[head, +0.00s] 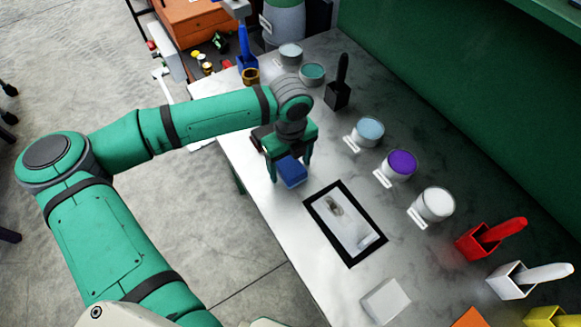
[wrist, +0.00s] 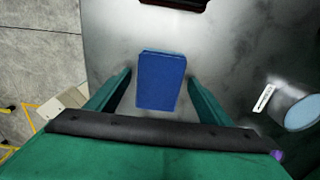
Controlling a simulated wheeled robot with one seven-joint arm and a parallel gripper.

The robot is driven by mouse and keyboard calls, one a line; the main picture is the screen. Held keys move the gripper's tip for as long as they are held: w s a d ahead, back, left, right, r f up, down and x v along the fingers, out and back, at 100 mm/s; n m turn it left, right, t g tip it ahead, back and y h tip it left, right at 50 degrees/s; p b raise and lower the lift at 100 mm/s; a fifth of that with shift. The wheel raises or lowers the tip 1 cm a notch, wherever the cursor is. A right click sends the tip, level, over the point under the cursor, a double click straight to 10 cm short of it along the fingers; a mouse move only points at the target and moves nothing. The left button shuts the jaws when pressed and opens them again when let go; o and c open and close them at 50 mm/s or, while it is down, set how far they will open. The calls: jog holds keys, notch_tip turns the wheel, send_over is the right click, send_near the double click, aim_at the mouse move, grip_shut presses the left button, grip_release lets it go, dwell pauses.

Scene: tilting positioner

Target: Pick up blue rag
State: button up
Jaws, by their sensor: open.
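The blue rag (head: 292,171) is a small folded block lying on the grey metal table, near its left edge in the head view. In the wrist view the blue rag (wrist: 161,81) sits between the two green fingers, with a gap on each side. My gripper (head: 288,172) points down over the rag with its fingers apart. In the wrist view my gripper (wrist: 160,88) is open and empty. I cannot tell how far the fingertips are above the table.
A black-framed panel (head: 345,222) lies on the table right of the rag. Paint cups, among them a purple one (head: 402,164), stand behind it. A red holder (head: 480,240) and a white block (head: 386,300) are at the right and front. The table's left edge is close.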

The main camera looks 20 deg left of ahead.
jog(key=shift+f, duration=0.1)
jog(key=shift+c, duration=0.2)
jog(key=c, duration=1.2)
jog(key=shift+r, duration=0.5)
notch_tip(320, 180, up, 2)
jog(key=shift+r, duration=0.1)
jog(key=s+r, duration=0.3)
jog(key=s, duration=0.1)
jog(key=s+r, duration=0.3)
jog(key=s, duration=0.2)
jog(key=s+r, duration=0.4)
jog(key=s, duration=0.1)
